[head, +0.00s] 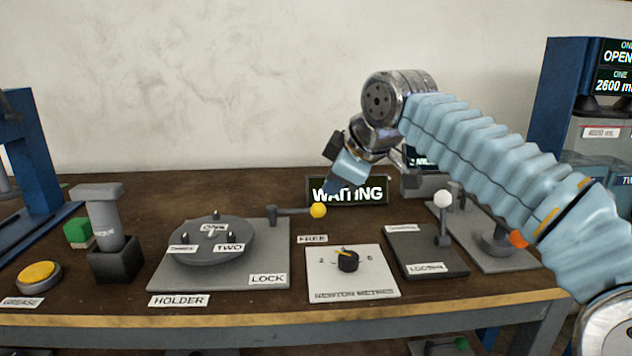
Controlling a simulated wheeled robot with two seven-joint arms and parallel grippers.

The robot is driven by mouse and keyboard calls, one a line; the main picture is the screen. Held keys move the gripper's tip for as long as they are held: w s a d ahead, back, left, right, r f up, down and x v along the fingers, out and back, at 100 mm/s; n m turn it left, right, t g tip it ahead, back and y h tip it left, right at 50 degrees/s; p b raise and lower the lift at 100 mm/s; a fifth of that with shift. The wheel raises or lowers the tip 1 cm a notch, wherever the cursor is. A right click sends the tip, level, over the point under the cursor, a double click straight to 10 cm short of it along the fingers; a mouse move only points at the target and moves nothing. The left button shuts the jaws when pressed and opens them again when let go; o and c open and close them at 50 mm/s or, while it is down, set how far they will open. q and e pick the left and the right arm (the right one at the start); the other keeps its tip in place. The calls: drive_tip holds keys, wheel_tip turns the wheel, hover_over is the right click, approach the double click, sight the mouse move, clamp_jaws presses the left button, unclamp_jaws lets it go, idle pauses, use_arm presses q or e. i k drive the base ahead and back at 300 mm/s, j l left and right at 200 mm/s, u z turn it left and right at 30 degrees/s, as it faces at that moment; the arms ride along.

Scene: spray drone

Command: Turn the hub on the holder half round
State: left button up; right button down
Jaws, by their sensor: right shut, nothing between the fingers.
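The hub (207,251) is a round dark grey disc lying flat on the grey holder plate (165,276). Short pegs and labels ONE, TWO and a third small one, hard to read, stand on it. A lever with a yellow knob (318,211) sticks out to the right from the plate's back right corner; the FREE label (312,239) is in front of the knob and LOCK (267,279) is on the plate. My right gripper (330,191) is shut and empty, pointing down just above and behind the knob. I cannot tell whether it touches it. My left gripper is out of view.
A WAITING display (365,191) stands behind the knob. A dial plate (352,285) and a dark switch plate (425,252) lie to the right.

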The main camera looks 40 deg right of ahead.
sight(208, 245)
drive_tip(key=k+j, duration=0.1)
drive_tip(key=k, duration=0.9)
